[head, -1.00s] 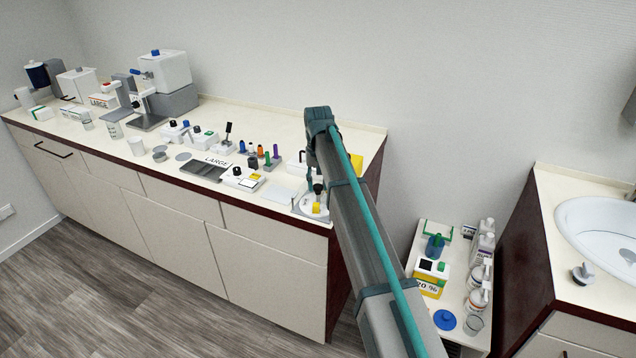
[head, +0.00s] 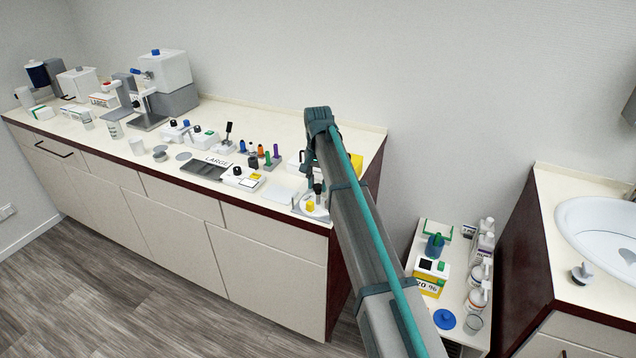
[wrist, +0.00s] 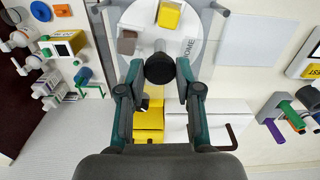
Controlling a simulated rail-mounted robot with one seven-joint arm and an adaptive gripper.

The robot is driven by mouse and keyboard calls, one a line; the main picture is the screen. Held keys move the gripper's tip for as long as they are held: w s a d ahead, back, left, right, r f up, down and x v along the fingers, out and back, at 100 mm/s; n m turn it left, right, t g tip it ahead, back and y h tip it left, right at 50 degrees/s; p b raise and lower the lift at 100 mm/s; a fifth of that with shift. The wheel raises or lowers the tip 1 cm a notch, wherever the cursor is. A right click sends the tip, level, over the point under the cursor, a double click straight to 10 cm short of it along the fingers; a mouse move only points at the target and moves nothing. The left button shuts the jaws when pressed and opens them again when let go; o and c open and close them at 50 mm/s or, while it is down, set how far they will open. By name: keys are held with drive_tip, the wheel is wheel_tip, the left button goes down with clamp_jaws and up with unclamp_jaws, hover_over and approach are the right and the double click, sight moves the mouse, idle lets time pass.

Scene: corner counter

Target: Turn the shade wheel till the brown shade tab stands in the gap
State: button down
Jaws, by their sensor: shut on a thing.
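The shade wheel (wrist: 196,66) is a white disc, seen from above in the wrist view and partly hidden by my gripper. It also shows at the counter's right end in the head view (head: 322,212). A yellow tab (wrist: 168,14) stands near its top edge, and a brown-grey tab (wrist: 127,42) stands to the left. The word HOME shows at the right of the disc. My gripper (wrist: 160,70) is shut on the black knob (wrist: 160,72) at the wheel. Which opening is the gap, I cannot tell; a grey post (wrist: 220,10) stands at upper right.
A white box (wrist: 200,122) with a dark red handle and a yellow block (wrist: 148,122) lie close below the wheel. A pale flat plate (wrist: 255,35) is to the right, beside coloured pens (wrist: 284,112). A lower cart (head: 455,290) with bottles stands right of the counter.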

drive_tip(key=shift+m, duration=0.8)
drive_tip(key=c, duration=0.8)
unclamp_jaws()
drive_tip(key=shift+r, duration=0.1)
wheel_tip(320, 180, up, 12)
drive_tip(key=shift+f, duration=0.1)
